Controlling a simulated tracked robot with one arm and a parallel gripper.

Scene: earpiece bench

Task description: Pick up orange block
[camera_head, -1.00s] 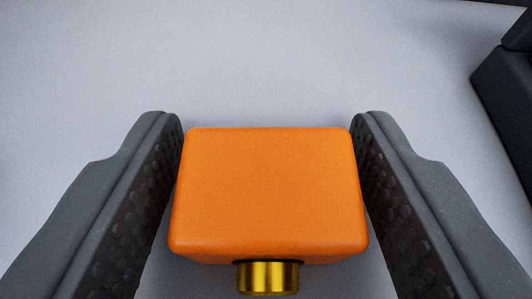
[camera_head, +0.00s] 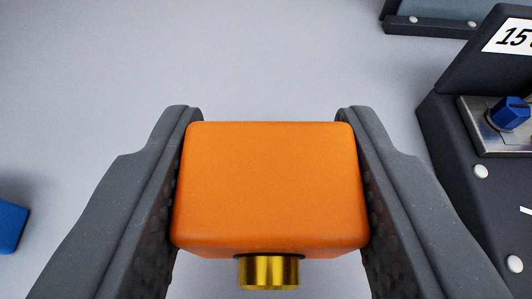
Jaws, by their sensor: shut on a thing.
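The orange block (camera_head: 272,185) is in the middle of the head camera view, between the two dark grey fingers of my gripper (camera_head: 271,125). Both fingers press against its left and right sides, and my gripper is shut on it. A short brass-coloured cylinder (camera_head: 269,272) sticks out from the block's near, lower side. The block appears held above the pale grey bench surface (camera_head: 250,60). Its underside is hidden.
A dark box (camera_head: 452,150) stands at the right, with a blue knob (camera_head: 511,113) on a metal plate and a white label (camera_head: 510,36). Another dark panel (camera_head: 440,22) is at the top right. Part of a blue object (camera_head: 10,226) shows at the left edge. The upper left is clear.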

